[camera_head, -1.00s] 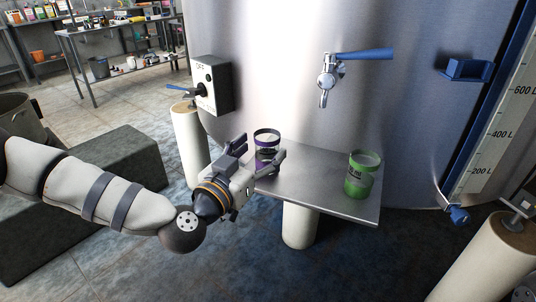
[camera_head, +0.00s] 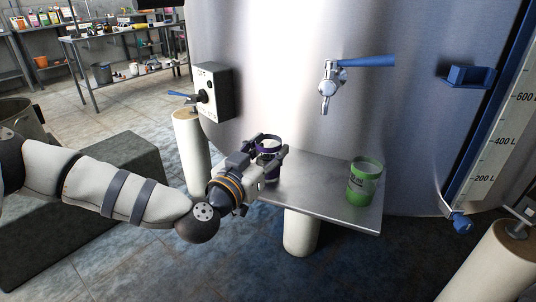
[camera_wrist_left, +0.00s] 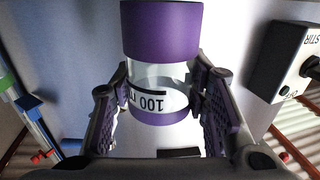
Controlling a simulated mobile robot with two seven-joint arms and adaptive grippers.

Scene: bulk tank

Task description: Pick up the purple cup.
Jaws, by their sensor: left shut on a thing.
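The purple cup (camera_head: 268,143) has purple bands and a clear middle with a white label. In the head view it is at the left part of the metal shelf (camera_head: 325,205), partly hidden by my left gripper (camera_head: 272,164). In the left wrist view the cup (camera_wrist_left: 160,35) appears upside down between the two fingers (camera_wrist_left: 162,100), which are shut on it. I cannot tell whether its base touches the shelf. My right gripper is not in view.
A green cup (camera_head: 365,182) stands on the right part of the shelf. A tap with a blue handle (camera_head: 328,82) sticks out of the steel tank above. A grey switch box (camera_head: 213,93) is on the tank at left.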

